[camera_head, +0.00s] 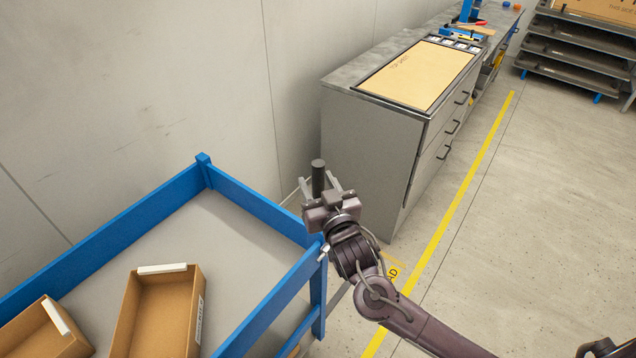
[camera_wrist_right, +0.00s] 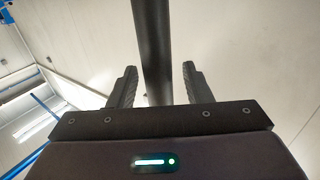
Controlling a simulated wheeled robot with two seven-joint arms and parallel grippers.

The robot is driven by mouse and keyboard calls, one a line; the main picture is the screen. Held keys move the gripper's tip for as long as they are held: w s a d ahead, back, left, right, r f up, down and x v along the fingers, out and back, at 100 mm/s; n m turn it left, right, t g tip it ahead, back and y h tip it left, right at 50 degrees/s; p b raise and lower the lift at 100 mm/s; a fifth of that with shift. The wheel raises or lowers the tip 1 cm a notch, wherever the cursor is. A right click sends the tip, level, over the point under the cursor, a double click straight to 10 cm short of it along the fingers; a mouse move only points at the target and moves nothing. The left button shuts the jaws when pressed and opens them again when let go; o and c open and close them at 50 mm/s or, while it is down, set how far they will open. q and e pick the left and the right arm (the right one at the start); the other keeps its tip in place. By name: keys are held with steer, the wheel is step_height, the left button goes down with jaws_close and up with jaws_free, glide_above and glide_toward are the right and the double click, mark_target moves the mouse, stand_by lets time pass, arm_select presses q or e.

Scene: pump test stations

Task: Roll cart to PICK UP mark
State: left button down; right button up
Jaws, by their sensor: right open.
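The cart (camera_head: 265,212) has a blue frame and a grey deck and stands at the lower left in the head view. My right gripper (camera_head: 319,188) is at its far right corner, with its fingers open on either side of a dark upright post (camera_head: 318,172). In the right wrist view the post (camera_wrist_right: 153,50) runs between the two spread fingers, with gaps on both sides. How the post joins the cart is hidden. A yellow floor label (camera_head: 393,271) ending in "AD" is partly covered by my right arm. No PICK UP mark is readable. My left gripper is not in view.
Open cardboard boxes (camera_head: 157,312) lie on the cart deck. A grey drawer cabinet (camera_head: 365,150) stands beyond the cart along the wall. A yellow floor line (camera_head: 462,200) runs beside it. A dark shelf rack (camera_head: 575,50) stands at the far right. The floor right of the line is clear.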

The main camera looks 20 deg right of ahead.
steer(key=s, duration=0.2)
steer(key=s+b, duration=0.1)
steer(key=s, duration=0.1)
steer(key=s+b, duration=0.1)
steer(key=s, duration=0.1)
steer(key=shift+s+d+f, duration=0.15)
steer(key=shift+s+d, duration=0.15)
steer(key=shift+s, duration=0.45)
